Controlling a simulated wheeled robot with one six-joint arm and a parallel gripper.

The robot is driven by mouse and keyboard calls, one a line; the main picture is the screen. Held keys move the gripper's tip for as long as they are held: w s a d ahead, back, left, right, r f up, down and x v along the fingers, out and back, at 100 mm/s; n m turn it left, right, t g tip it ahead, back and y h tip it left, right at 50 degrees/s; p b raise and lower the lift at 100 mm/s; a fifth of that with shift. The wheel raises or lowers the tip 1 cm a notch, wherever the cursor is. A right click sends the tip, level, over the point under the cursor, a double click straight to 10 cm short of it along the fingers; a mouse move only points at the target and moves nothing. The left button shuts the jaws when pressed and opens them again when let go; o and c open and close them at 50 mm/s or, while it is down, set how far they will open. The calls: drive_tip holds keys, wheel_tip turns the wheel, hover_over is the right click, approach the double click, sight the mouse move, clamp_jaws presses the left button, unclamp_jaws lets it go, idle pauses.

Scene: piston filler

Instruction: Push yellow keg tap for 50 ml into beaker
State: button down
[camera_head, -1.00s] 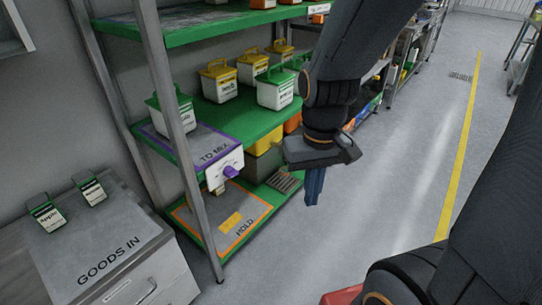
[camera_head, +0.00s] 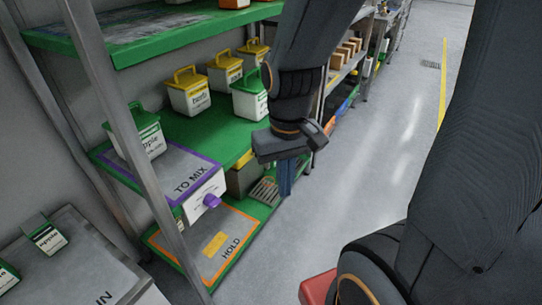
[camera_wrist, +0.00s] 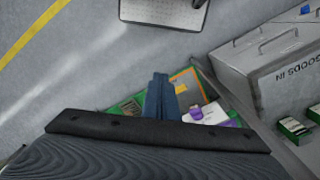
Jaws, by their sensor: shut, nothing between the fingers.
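I cannot make out a yellow keg tap or a beaker in either view. My gripper (camera_head: 286,190) is shut and empty, pointing down in front of the green shelf unit's right side. It also shows in the wrist view (camera_wrist: 159,84), fingers together above the floor. A white box with a purple knob (camera_head: 211,201) sits at the front edge of the "TO MIX" shelf, left of my gripper and apart from it. The purple knob also shows in the wrist view (camera_wrist: 235,122).
The green shelf (camera_head: 185,128) carries several white tubs with yellow or green lids. A grey upright (camera_head: 130,135) stands at its front left. The "GOODS IN" cabinet (camera_head: 75,275) is at lower left. The grey floor (camera_head: 385,130) to the right is clear.

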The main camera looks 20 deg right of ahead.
drive_tip(key=shift+w+d, duration=0.1)
drive_tip(key=shift+w, duration=0.1)
drive_tip(key=w+d+f+n+t+b, duration=0.1)
drive_tip(key=w+d+f+t+b, duration=0.1)
drive_tip(key=w+d+f+b, duration=0.45)
drive_tip(key=w+d+f+t+h+b, duration=0.1)
drive_tip(key=w+d+f+t+b, duration=0.15)
drive_tip(key=w+f, duration=0.75)
drive_tip(key=w+d+f+n+t+b, duration=0.15)
drive_tip(key=w+d+f+b, duration=0.35)
drive_tip(key=w, duration=0.7)
drive_tip(key=w+d+f+n+t+b, duration=0.1)
drive_tip(key=w+d+f+t+b, duration=0.3)
drive_tip(key=f, duration=0.6)
drive_tip(key=w+d+f+n+t+b, duration=0.1)
drive_tip(key=w+d+f+t+b, duration=0.3)
drive_tip(key=f, duration=0.7)
drive_tip(key=w+d+b, duration=0.2)
drive_tip(key=w+d, duration=0.1)
drive_tip(key=d, duration=0.1)
drive_tip(key=shift+w+d+f+t+b, duration=0.15)
drive_tip(key=shift+w+d+t+b, duration=0.1)
drive_tip(key=shift+d+t+b, duration=0.05)
drive_tip(key=shift+w+a, duration=0.1)
